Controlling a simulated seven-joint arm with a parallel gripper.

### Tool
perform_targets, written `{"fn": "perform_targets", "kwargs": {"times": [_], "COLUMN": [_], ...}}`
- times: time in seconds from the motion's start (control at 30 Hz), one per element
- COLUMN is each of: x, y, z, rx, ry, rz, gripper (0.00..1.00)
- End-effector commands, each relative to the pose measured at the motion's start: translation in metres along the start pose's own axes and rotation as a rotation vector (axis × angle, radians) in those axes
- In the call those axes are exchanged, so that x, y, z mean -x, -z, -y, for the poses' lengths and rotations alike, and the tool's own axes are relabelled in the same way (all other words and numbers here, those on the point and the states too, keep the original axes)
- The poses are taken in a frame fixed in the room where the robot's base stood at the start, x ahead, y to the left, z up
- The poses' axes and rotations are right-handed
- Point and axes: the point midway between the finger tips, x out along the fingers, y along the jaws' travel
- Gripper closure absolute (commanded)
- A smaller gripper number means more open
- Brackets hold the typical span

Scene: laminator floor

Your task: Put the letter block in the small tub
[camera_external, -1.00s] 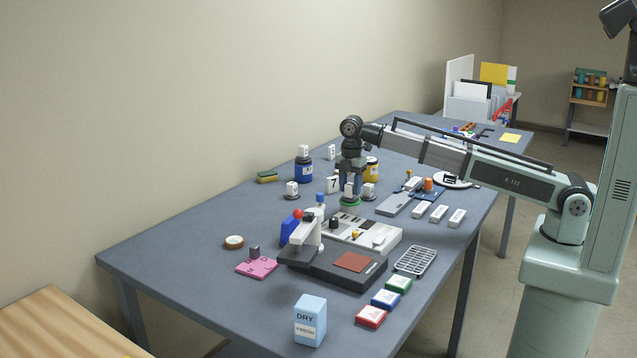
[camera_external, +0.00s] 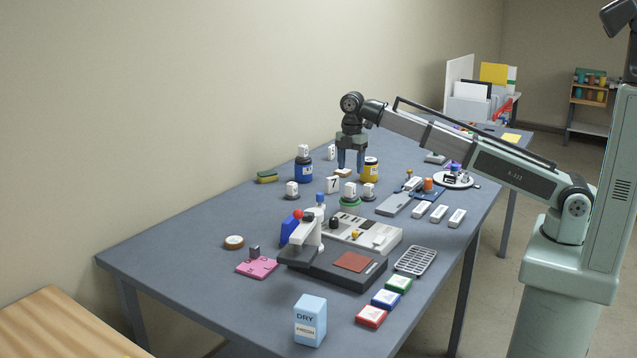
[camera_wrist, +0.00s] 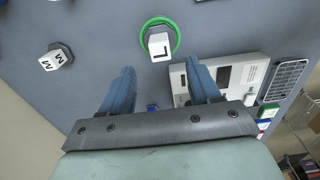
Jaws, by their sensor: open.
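A white letter block marked L (camera_wrist: 159,47) shows in the wrist view, within the outline of a green-rimmed round holder (camera_wrist: 176,28). This may be the small tub; its depth is hard to see. In the external view the white block (camera_external: 349,189) stands over the green rim (camera_external: 350,204). My gripper (camera_external: 351,167) is above it, open and empty, fingers pointing down, with a gap to the block. In the wrist view my fingertips (camera_wrist: 160,66) are spread either side of the block's near end, not touching it.
A grey machine (camera_external: 335,265) lies in front.

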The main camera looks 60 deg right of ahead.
Motion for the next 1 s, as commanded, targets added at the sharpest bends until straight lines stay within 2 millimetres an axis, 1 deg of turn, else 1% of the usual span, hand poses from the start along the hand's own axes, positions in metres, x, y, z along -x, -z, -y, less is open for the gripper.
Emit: {"fn": "perform_targets", "kwargs": {"times": [0.03,0.1,0.3,0.5,0.73,0.87,0.93,0.97,1.0], "x": [0.01,0.019,0.039,0.045,0.045,0.045,0.04,0.038,0.035], "y": [0.0,0.0,0.0,0.0,0.0,-0.003,-0.009,-0.011,-0.014], "z": [-0.002,-0.001,-0.001,0.0,0.0,-0.001,-0.003,-0.007,-0.016], "rx": [0.0,0.0,0.0,0.0,0.0,-0.005,-0.013,-0.018,-0.024], "ry": [-0.002,-0.001,0.0,0.0,0.0,0.001,0.008,0.012,0.019], "rz": [-0.001,0.0,0.0,0.0,0.0,0.0,0.002,0.003,0.005], "gripper": [0.38,0.38,0.38,0.38,0.38,0.27,0.2,0.17,0.13]}}
